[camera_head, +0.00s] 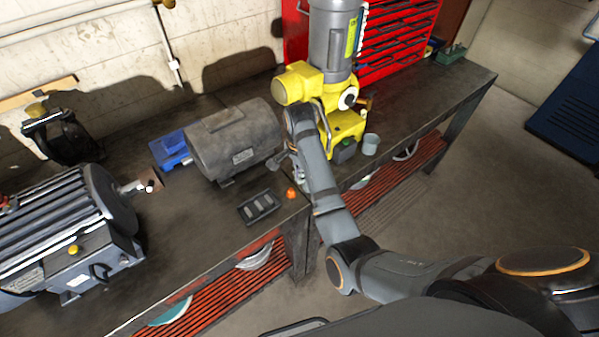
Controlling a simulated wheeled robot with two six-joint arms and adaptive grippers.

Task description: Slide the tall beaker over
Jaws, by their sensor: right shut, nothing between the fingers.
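My right arm reaches in from the lower right, and its gripper (277,161) is low over the bench, beside the grey motor's right end. The gripper is shut and looks empty. A small pale, glassy shape (298,173) stands right by the gripper, partly hidden by my arm; I cannot tell whether it is the tall beaker or whether the fingers touch it. A light grey cup-like beaker (370,144) stands upright on the bench at the foot of the yellow machine, apart from the gripper. My left gripper is out of view.
A grey cylindrical motor (235,140), a yellow machine (345,120) and a large finned motor (62,230) stand on the dark bench (205,235). A black tray (259,207) and an orange knob (291,193) lie near the front edge. A red drawer cabinet (400,35) is behind.

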